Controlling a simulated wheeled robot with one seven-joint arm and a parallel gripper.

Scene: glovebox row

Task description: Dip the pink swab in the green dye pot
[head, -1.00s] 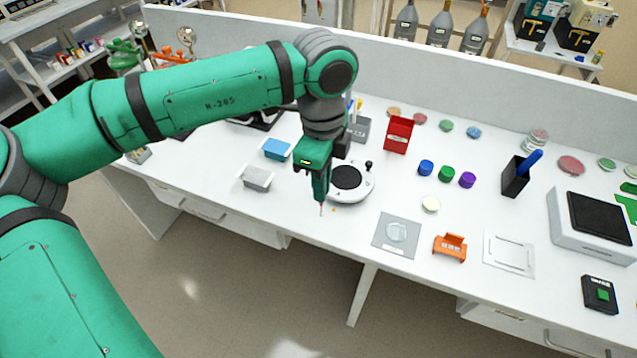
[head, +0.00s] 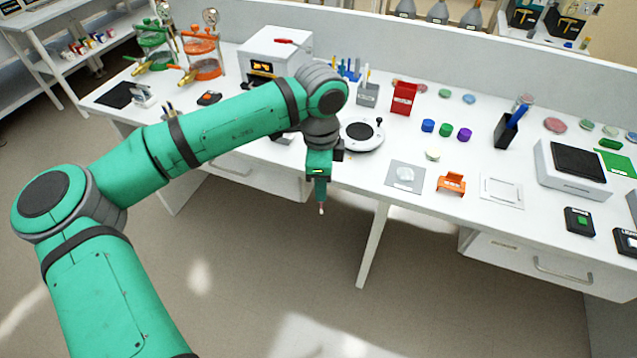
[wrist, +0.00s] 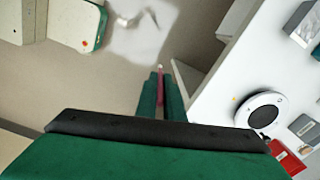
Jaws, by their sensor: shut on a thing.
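My gripper (head: 321,196) points down and is shut on the pink swab (wrist: 160,88), which shows between the fingers in the wrist view. In the head view only its small pale tip (head: 321,209) shows below the fingers, in front of the table's front edge with floor behind it. The green dye pot (head: 446,130) stands on the white table to the right of and beyond my gripper. It sits between a blue pot (head: 428,125) and a purple pot (head: 464,134).
A white round device with a dark disc (head: 362,135) stands behind my gripper. A glass-dish mat (head: 405,176), an orange rack (head: 451,183) and a pale round lid (head: 432,155) lie before the pots. A red box (head: 404,98) and a black pen holder (head: 505,132) stand behind.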

